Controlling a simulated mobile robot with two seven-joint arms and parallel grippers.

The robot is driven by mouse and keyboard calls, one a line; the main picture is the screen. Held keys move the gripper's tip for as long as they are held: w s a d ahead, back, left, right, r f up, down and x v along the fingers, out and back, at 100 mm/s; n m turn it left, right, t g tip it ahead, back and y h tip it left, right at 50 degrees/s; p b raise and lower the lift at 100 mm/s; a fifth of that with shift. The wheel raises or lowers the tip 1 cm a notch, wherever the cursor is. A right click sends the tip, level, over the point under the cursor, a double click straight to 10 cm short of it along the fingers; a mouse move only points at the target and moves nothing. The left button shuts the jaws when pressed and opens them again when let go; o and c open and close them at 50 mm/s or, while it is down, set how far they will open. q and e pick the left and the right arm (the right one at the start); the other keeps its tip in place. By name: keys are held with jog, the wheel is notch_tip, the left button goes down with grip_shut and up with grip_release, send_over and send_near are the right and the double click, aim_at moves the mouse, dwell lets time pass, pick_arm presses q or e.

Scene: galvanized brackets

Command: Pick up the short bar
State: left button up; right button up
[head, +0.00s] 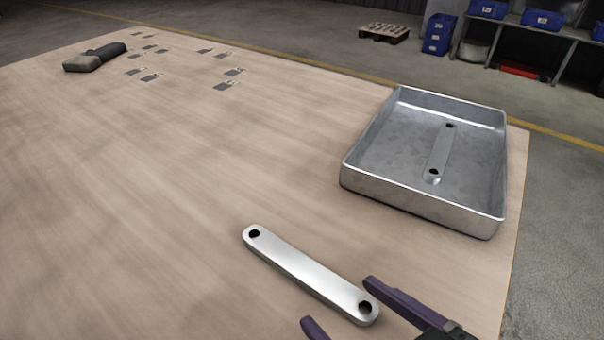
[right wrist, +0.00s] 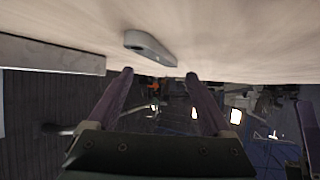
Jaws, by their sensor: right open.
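A silver bar (head: 308,272) with a dark hole at each end lies flat on the table near the front. It also shows nearly end-on in the right wrist view (right wrist: 148,46). A second bar (head: 440,150), similar but smaller in the picture, lies inside the metal tray (head: 415,205). My right gripper (head: 339,302) is open and empty. My left gripper is not in the head view.
The tray's wall also shows in the right wrist view (right wrist: 50,54). A dark, grey-ended object (head: 95,57) and several small flat pieces (head: 150,76) lie at the table's far left. The wooden table (head: 150,200) is clear in the middle. Blue bins (head: 440,33) stand beyond it.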

aim_at(310, 273)
pick_arm(q)
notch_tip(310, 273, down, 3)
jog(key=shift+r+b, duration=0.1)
jog(key=shift+b, duration=1.15)
pick_arm(e)
jog(key=x, duration=0.7)
jog(key=shift+w+a+r, duration=0.1)
jog(key=shift+w, duration=0.15)
grip_shut()
